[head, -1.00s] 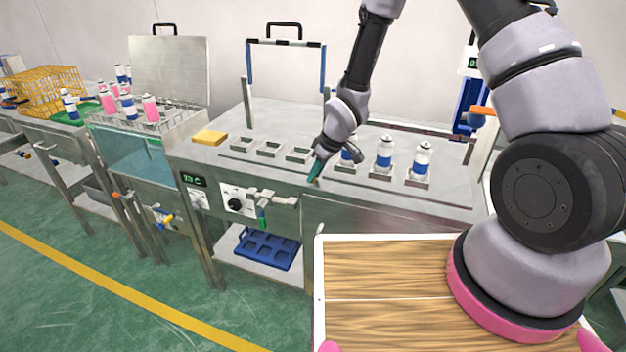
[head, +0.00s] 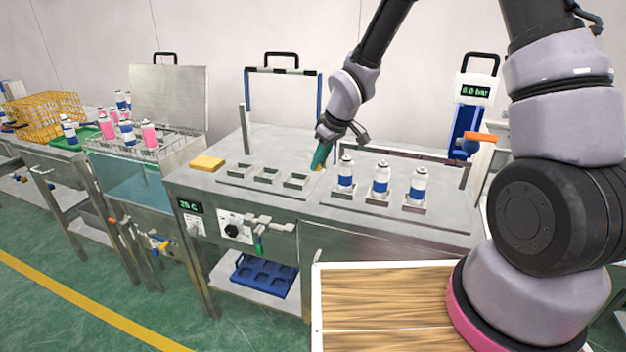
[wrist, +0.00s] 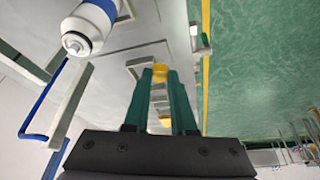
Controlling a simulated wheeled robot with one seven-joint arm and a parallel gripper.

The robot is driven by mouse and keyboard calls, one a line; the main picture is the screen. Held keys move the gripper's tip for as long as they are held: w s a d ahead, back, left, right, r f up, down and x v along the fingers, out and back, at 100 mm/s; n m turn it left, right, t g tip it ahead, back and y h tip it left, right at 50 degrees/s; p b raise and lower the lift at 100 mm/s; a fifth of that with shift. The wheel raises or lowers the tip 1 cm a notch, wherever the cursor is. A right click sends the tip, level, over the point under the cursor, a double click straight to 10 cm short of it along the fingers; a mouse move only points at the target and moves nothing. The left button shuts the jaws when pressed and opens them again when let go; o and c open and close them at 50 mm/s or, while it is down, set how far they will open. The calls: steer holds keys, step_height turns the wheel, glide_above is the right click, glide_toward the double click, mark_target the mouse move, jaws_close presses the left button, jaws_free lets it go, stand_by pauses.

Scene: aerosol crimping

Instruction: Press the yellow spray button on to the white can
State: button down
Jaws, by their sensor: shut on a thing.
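The yellow spray button (wrist: 160,71) is pinched between the two green fingertips of my gripper (wrist: 160,80) in the wrist view. In the head view my gripper (head: 319,160) points down just left of the leftmost white can, with a bit of the yellow button (head: 317,168) showing at its tips. Three white cans with blue bands stand upright in square holders: left (head: 346,167), middle (head: 381,175) and right (head: 417,181). One white can (wrist: 86,32) shows at the upper left of the wrist view, apart from the fingers. I cannot tell which can the task means.
Several empty square holders, one here (head: 267,177), sit left of the cans. A yellow block (head: 207,163) lies at the bench's left. A blue frame (head: 284,71) stands behind, and a gauge stand (head: 474,92) at the back right. Pink and blue cans fill a rack farther left.

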mark_target(348, 159)
steer(key=w+d+r+m+t+h, duration=0.1)
steer(key=w+d+r+m, duration=0.35)
steer(key=d+r, duration=0.4)
steer(key=shift+s+f, duration=0.15)
steer(key=shift+f, duration=1.35)
steer(key=shift+s+f, duration=0.1)
steer(key=shift+f, duration=1.35)
steer(key=shift+c, duration=0.5)
jaws_free()
step_height(348, 159, up, 7)
